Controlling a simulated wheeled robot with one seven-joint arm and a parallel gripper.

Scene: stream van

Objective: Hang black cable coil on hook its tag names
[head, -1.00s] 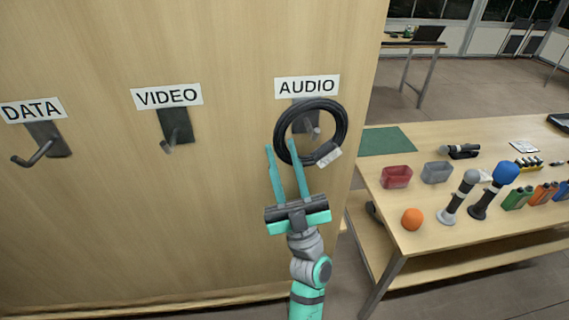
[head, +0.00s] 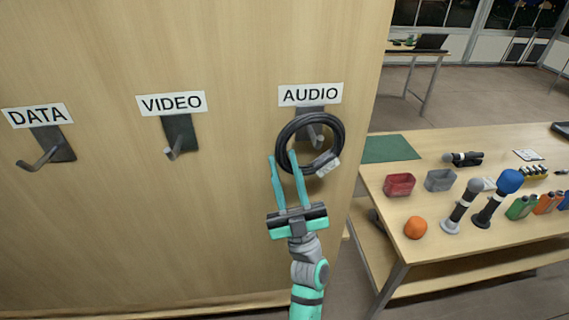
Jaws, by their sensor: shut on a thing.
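The black cable coil (head: 340,140) is a ring with a pale tag (head: 327,165) at its lower right; the tag's writing is too small to read. My gripper (head: 282,156) is shut on the coil's lower left side and holds it up at the wooden panel. The coil is in front of the AUDIO hook (head: 315,132), whose peg shows within the ring's opening. I cannot tell whether the ring is around the peg or only in front of it. The VIDEO hook (head: 179,135) and the DATA hook (head: 48,148) are bare.
Labels AUDIO (head: 310,94), VIDEO (head: 171,103) and DATA (head: 37,115) are above the hooks. The panel below the hooks is clear.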

